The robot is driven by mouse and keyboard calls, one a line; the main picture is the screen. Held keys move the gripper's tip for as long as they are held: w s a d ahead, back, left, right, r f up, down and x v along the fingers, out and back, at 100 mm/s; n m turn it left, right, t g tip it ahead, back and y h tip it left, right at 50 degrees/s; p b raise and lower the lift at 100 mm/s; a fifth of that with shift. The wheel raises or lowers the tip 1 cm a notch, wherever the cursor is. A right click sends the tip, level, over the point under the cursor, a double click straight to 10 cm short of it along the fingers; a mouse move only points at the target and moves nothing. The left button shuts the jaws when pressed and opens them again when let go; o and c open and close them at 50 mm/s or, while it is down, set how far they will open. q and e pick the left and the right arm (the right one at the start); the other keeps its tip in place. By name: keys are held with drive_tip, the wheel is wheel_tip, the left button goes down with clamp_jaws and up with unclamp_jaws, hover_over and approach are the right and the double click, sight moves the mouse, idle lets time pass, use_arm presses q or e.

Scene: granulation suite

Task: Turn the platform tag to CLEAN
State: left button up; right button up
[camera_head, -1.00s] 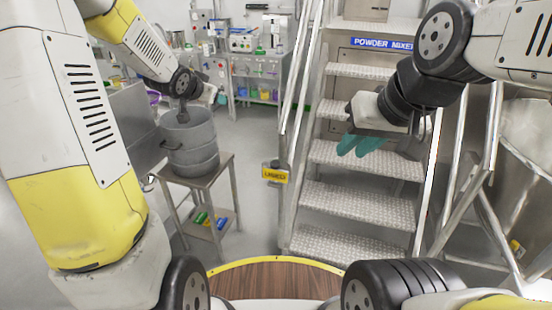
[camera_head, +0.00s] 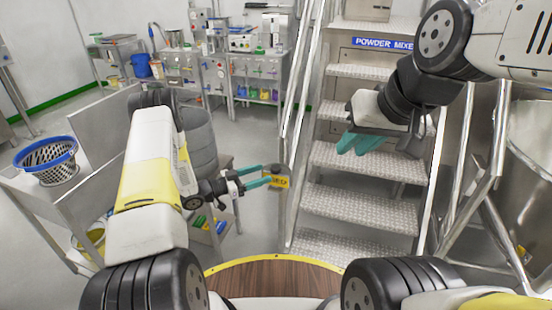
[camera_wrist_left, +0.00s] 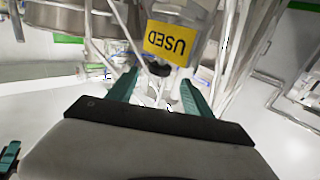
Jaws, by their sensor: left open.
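The platform tag (camera_head: 279,181) is a small yellow plate with dark lettering, hanging at the left rail of the stairs. In the left wrist view the tag (camera_wrist_left: 168,40) reads USED, appearing upside down. My left gripper (camera_head: 267,177) is open with teal fingers, its tips close to the tag's left side. In the left wrist view the left gripper (camera_wrist_left: 158,84) has its fingers apart, with the tag just beyond the tips; contact cannot be told. My right gripper (camera_head: 358,143) hangs before the stairs, away from the tag; its teal fingers are close together and whether they hold anything cannot be told.
Metal stairs (camera_head: 357,211) with handrails rise behind the tag, under a POWDER MIXER sign (camera_head: 383,43). A grey drum (camera_head: 201,143) on a small table stands behind my left arm. A blue-rimmed basket (camera_head: 47,160) sits on a cart at the left. Floor between drum and stairs is clear.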

sight(276, 168)
use_arm(q)
drive_tip(key=x, duration=0.6)
drive_tip(key=shift+w+d, duration=0.2)
drive_tip(key=shift+d, duration=0.2)
clamp_jaws()
